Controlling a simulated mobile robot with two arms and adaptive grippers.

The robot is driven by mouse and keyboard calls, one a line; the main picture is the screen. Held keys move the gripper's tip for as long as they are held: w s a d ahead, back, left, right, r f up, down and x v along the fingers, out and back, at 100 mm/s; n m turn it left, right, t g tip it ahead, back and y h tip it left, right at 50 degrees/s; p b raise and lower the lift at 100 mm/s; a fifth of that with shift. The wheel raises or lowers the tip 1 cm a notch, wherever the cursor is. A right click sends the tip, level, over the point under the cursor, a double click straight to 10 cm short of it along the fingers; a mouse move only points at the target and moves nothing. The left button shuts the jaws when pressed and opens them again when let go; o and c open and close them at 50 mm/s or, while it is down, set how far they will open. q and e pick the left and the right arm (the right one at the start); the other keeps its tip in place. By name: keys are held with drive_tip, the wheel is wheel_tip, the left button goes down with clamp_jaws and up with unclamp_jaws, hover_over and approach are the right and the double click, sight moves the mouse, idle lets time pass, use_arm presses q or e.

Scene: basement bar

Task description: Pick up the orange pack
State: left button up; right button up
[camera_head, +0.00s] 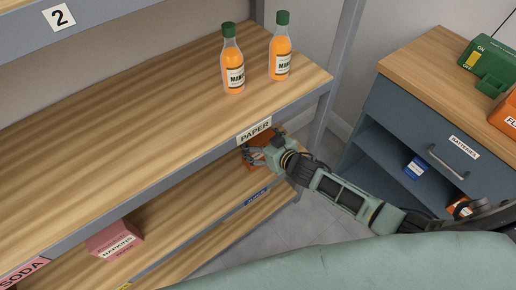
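An orange object, likely the orange pack (258,141), is on or just above the middle shelf board near its right end. It is partly hidden by the upper board's edge and my gripper. My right gripper (254,156) reaches in from the right below the PAPER label, with its fingers at the orange object. I cannot tell whether the fingers are closed on it or whether it is lifted. My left gripper is not in view.
Two orange bottles (233,74) (281,60) stand on the board above. A pink napkin pack (115,238) sits on the lower board at left. A blue cabinet (400,130) at right holds a blue pack (416,168), another orange item (459,208) and, on top, an orange box (506,118) and green case (488,62).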

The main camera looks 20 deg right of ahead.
drive_tip(key=c, duration=1.1)
